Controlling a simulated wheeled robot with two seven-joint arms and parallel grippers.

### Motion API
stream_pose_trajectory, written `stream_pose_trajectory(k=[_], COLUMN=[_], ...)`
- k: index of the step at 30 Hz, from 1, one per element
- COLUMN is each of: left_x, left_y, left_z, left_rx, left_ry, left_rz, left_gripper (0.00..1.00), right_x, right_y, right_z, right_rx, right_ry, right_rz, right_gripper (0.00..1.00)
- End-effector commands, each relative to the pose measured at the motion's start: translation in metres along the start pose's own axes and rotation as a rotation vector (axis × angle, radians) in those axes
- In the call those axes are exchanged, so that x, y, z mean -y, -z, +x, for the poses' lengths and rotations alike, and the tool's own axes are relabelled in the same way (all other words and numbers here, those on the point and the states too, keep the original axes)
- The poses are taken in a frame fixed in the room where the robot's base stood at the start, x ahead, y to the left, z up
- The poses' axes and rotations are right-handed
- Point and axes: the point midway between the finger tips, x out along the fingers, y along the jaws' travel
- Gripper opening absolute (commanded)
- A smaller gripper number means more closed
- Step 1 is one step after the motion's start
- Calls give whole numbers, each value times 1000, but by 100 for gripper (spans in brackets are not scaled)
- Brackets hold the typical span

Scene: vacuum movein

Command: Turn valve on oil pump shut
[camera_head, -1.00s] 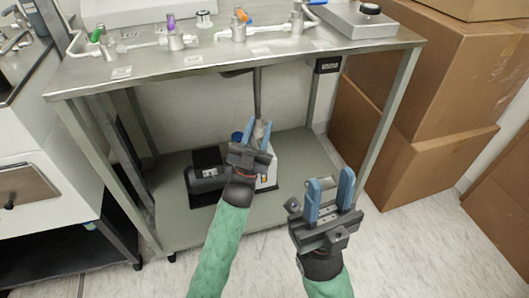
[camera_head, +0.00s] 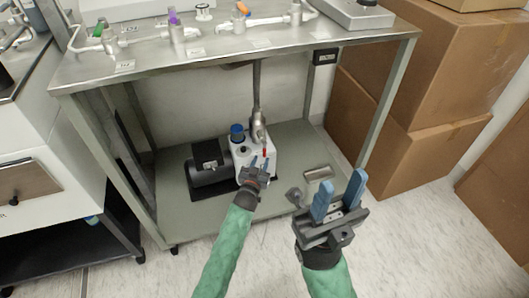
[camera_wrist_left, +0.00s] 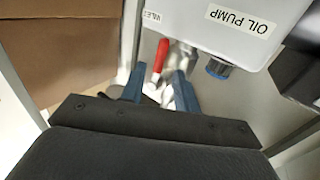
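The oil pump (camera_head: 270,160) is a white and black unit with a blue cap, on the cart's lower shelf. Its white body, labelled OIL PUMP (camera_wrist_left: 243,20), fills the top of the left wrist view. The valve has a red handle (camera_wrist_left: 160,58), seen small in the head view (camera_head: 265,152), next to a metal pipe fitting (camera_head: 258,130). My left gripper (camera_head: 260,163) is open at the front of the pump. In the wrist view the red handle appears between its blue fingers (camera_wrist_left: 160,88); contact is not clear. My right gripper (camera_head: 341,196) is open and empty in front of the cart.
The metal cart top (camera_head: 220,65) overhangs the pump and carries several coloured valves. A metal leg stands on each side. Brown boxes (camera_head: 400,100) stand at the right, a white cabinet (camera_head: 40,180) at the left. A small metallic block (camera_head: 318,173) lies on the shelf.

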Motion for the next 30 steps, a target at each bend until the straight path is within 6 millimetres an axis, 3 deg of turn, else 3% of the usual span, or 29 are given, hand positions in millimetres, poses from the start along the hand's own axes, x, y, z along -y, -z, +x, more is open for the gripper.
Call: stream_pose_trajectory(k=[12, 25, 26, 30], left_x=[0, 0, 0, 0], left_y=[0, 1, 1, 1], left_z=[53, 62, 62, 62], left_rx=[-2, -2, -2, -2], left_ry=[-1, -1, -1, -1], left_rz=[1, 0, 0, 1], left_gripper=[31, 31, 29, 2], right_x=[2, 2, 2, 2], right_y=[-2, -2, -2, -2], right_z=[-6, -5, -5, -6], right_rx=[-9, -14, -14, -13], right_ry=[-12, -12, -12, -12], right_rz=[26, 31, 31, 31], right_gripper=[36, 36, 36, 36])
